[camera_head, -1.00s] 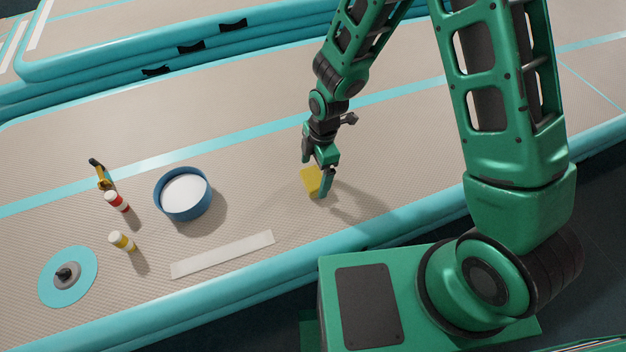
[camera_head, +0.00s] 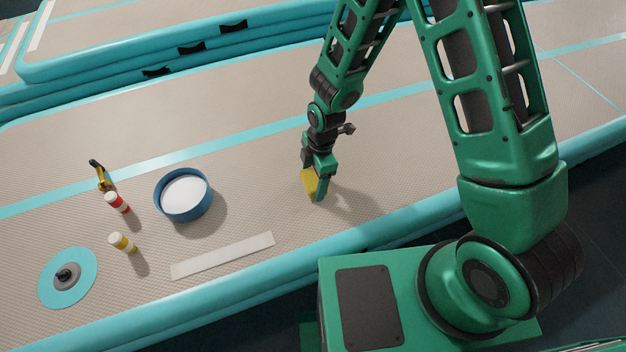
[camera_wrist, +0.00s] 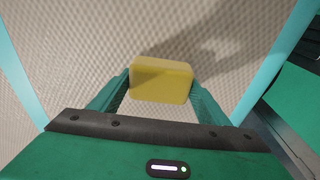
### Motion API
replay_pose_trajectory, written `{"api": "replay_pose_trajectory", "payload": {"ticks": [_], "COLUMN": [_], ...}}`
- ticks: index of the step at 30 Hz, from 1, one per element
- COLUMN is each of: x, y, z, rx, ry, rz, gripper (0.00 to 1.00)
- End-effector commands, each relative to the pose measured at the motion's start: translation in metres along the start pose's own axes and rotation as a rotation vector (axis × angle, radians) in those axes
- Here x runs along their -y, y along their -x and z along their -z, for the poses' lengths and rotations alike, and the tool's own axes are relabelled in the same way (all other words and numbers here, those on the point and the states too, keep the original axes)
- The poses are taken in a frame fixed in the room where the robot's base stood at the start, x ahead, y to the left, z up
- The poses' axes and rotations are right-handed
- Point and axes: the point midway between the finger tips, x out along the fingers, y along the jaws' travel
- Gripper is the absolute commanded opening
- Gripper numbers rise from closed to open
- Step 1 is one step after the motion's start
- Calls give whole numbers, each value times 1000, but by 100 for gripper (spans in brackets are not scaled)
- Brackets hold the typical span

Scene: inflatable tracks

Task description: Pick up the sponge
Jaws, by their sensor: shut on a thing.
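The sponge (camera_head: 310,186) is a yellow block on or just above the beige inflatable track (camera_head: 370,150), right of the blue bowl. In the wrist view the sponge (camera_wrist: 161,80) sits between the two green fingers, one at each side. My gripper (camera_head: 318,188) points down and is shut on the sponge. The far finger is partly hidden by the sponge in the head view. I cannot tell whether the sponge touches the track.
A blue bowl (camera_head: 183,194) with white inside stands to the left. Further left are a red-and-white bottle (camera_head: 117,203), a yellow-and-white bottle (camera_head: 123,242), a yellow-and-black object (camera_head: 101,175) and a turquoise disc (camera_head: 84,286). A white strip (camera_head: 222,256) lies in front. The track right of my gripper is clear.

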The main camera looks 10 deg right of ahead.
Motion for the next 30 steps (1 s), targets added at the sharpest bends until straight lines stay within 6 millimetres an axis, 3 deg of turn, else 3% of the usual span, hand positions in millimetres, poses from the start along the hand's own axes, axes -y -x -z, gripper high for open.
{"api": "replay_pose_trajectory", "payload": {"ticks": [8,14,24,30], "x": [0,-1,38,53], "y": [13,42,77,91], "z": [2,5,74,100], "rx": [0,-1,-1,0], "ry": [0,0,6,3], "rz": [-1,-4,-2,-1], "gripper": [44,44,44,44]}}
